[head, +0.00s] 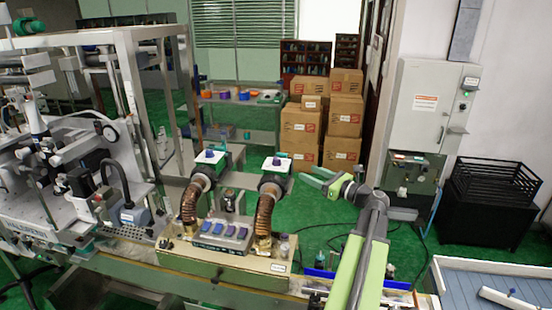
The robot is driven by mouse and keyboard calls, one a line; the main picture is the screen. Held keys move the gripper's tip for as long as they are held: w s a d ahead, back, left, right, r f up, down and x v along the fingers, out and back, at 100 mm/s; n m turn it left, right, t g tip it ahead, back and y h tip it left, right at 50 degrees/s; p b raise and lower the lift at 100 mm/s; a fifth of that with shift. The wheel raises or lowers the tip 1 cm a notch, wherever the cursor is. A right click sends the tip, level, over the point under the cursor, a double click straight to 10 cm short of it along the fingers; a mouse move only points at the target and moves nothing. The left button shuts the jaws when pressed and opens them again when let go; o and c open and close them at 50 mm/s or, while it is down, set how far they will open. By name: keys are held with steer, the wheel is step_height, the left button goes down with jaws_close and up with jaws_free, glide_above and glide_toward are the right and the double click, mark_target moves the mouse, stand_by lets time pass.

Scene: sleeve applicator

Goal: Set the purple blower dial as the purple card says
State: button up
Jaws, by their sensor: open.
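Two blowers on corrugated brown hoses stand side by side in the middle of the head view. Each has a white plate with a small blue-purple dial on top: the left dial (210,154) and the right dial (276,161). I cannot make out a purple card. My gripper (307,174) has green fingers, spread and empty, just right of the right dial and apart from it.
A grey box with several blue and purple keys (222,231) sits on the bench (200,268) before the hoses. A large machine (75,165) fills the left. Cartons (300,130) stand behind; a blue-grey surface (480,290) lies at front right.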

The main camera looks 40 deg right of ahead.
mark_target(280, 161)
steer(key=w, duration=1.7)
steer(key=shift+a+f, duration=0.1)
steer(key=shift+a, duration=0.2)
